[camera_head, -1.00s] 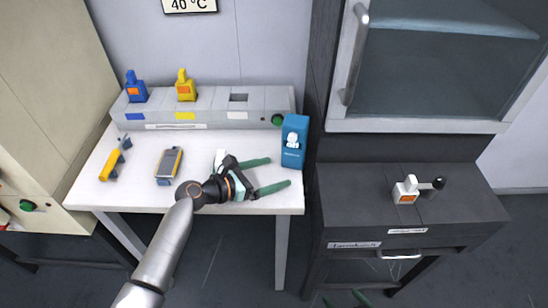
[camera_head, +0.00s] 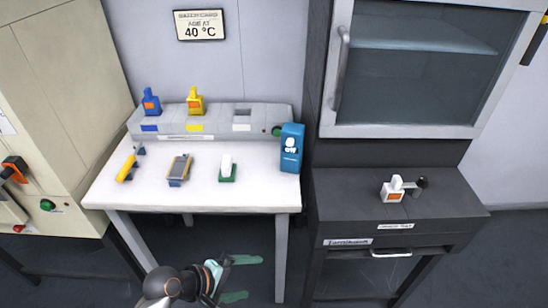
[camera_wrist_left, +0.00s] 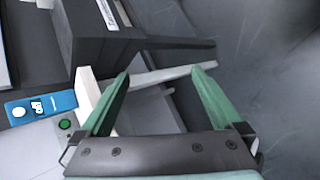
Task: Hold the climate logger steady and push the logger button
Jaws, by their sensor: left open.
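Nothing readable marks the climate logger. Candidates on the white table are a small white device on a green base (camera_head: 227,170) and a grey, yellow-edged device on a blue stand (camera_head: 179,168). My left gripper (camera_head: 244,279) is open and empty, in front of the table's front edge and apart from both devices. In the left wrist view its green fingers (camera_wrist_left: 160,76) are spread with nothing gripped between them. My right gripper is out of view.
A blue box (camera_head: 291,148) stands at the table's right end, beside a green button (camera_head: 276,131). A grey rack (camera_head: 215,126) holds blue and yellow bottles. A yellow tool (camera_head: 127,168) lies left. A dark cabinet (camera_head: 450,198) bears a white bottle (camera_head: 392,189).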

